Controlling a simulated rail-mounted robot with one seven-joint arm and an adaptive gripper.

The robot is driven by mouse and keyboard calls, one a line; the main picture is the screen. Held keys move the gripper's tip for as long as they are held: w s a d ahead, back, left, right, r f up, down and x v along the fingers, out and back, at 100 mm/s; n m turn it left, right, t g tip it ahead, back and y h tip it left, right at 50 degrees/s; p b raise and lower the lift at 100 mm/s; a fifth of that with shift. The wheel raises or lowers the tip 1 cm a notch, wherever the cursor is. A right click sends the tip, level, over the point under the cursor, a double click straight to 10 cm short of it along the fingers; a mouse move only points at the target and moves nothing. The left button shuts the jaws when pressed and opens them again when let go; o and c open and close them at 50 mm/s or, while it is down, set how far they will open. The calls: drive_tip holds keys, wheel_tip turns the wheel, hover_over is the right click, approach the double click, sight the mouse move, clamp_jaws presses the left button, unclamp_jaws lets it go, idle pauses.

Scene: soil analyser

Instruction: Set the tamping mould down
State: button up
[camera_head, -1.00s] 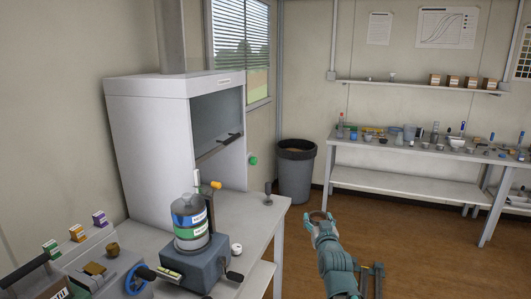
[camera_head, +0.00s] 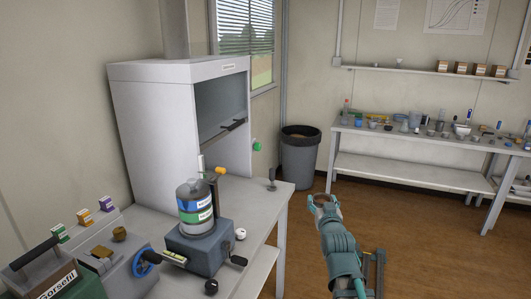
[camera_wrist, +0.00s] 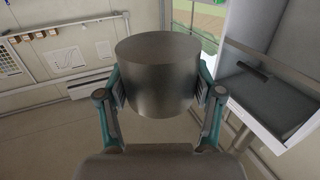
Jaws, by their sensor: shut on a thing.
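The tamping mould (camera_wrist: 157,72) is a grey metal cylinder in the middle of the wrist view. My gripper (camera_wrist: 161,88) is shut on it, one finger pad on each side. In the head view my gripper (camera_head: 323,201) is out over the brown floor, to the right of the near bench (camera_head: 262,205). There the mould shows only as a small rounded shape between the fingers, partly hidden by them. No surface shows directly under the mould.
The near bench carries a white cabinet (camera_head: 150,130), a machine with a banded grey canister (camera_head: 194,202), and a small dark tamper (camera_head: 271,183). A grey bin (camera_head: 299,160) stands behind my gripper. The far bench (camera_head: 410,174) is crowded with small ware on top.

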drive_tip(key=f, duration=0.1)
drive_tip(key=w+f, duration=0.1)
drive_tip(key=f, duration=0.1)
drive_tip(key=shift+f+b, duration=0.2)
drive_tip(key=shift+b, duration=0.2)
drive_tip(key=w+a+f+n+g+y+b, duration=0.1)
drive_tip(key=a+f+n+y+b, duration=0.1)
drive_tip(key=f+y, duration=0.3)
drive_tip(key=w+a+f+n+g+y+b, duration=0.1)
drive_tip(key=w+a+f+n+y+b, duration=0.15)
drive_tip(key=f, duration=0.35)
drive_tip(key=s+a+n+g+y+b, duration=0.2)
drive_tip(key=a+n+g+y, duration=0.3)
drive_tip(key=n+g+y, duration=0.1)
drive_tip(key=shift+a+r+n+y+b, duration=0.25)
drive_tip(key=shift+a+n+y+b, duration=0.1)
drive_tip(key=shift+n+y, duration=0.25)
